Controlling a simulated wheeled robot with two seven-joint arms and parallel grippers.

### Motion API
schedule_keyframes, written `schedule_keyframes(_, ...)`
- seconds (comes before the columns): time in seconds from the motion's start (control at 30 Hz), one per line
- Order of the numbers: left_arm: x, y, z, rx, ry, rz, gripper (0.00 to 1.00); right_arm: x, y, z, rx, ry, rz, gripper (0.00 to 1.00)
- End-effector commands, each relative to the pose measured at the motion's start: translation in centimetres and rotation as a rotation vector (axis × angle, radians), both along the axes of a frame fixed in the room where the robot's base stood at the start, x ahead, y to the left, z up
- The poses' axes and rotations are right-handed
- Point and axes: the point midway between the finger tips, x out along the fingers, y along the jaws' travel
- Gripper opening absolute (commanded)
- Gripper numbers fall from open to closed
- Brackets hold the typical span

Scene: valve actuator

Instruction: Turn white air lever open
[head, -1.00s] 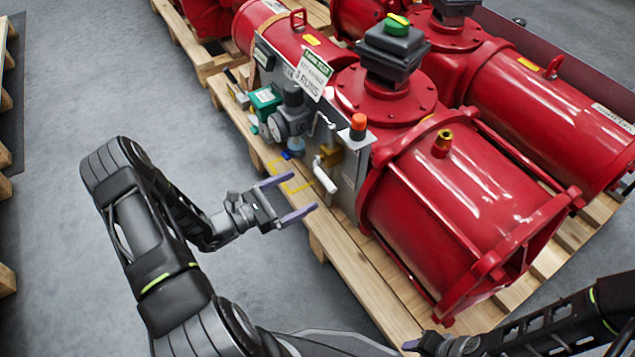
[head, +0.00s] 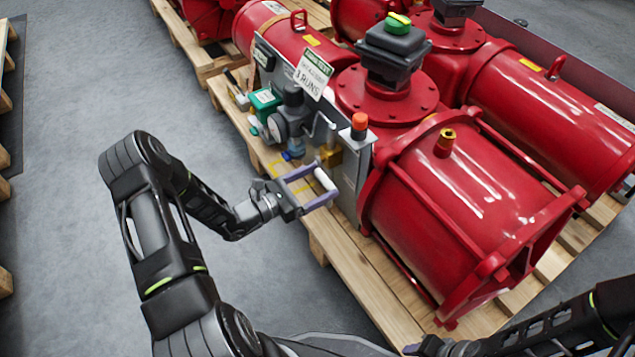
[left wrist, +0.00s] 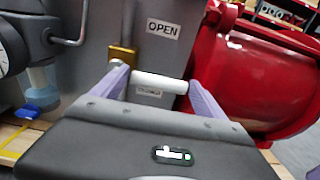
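The white air lever (head: 325,179) sticks out from the grey panel (head: 352,178) on the front of the red actuator. My left gripper (head: 317,189) is open, with its purple fingers on either side of the lever. In the left wrist view the white lever (left wrist: 159,83) lies crosswise between the two fingers (left wrist: 157,92); I cannot tell whether they touch it. A brass valve body (left wrist: 122,55) is behind the lever, near an "OPEN" label (left wrist: 163,28).
The red actuator (head: 455,200) stands on a wooden pallet (head: 345,262). Left of the lever are a gauge (head: 275,128), a green box (head: 264,101) and a bent metal handle (left wrist: 70,39). An orange knob (head: 359,121) tops the panel. Grey floor is clear at left.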

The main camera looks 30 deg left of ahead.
Motion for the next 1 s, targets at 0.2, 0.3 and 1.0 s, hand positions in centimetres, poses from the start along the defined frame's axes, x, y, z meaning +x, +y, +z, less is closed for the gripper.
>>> schedule_keyframes(0.2,-0.02,0.01,-0.01,0.000,0.000,0.000,0.65,-0.01,0.00,0.00,0.000,0.000,0.000,0.36)
schedule_keyframes(0.3,-0.02,0.01,-0.01,0.000,0.000,0.000,0.57,-0.01,-0.01,0.00,0.000,0.000,0.000,0.36)
schedule_keyframes(1.0,-0.01,0.02,0.00,-0.001,0.001,0.000,0.06,-0.01,0.00,0.01,0.000,0.000,0.000,0.36)
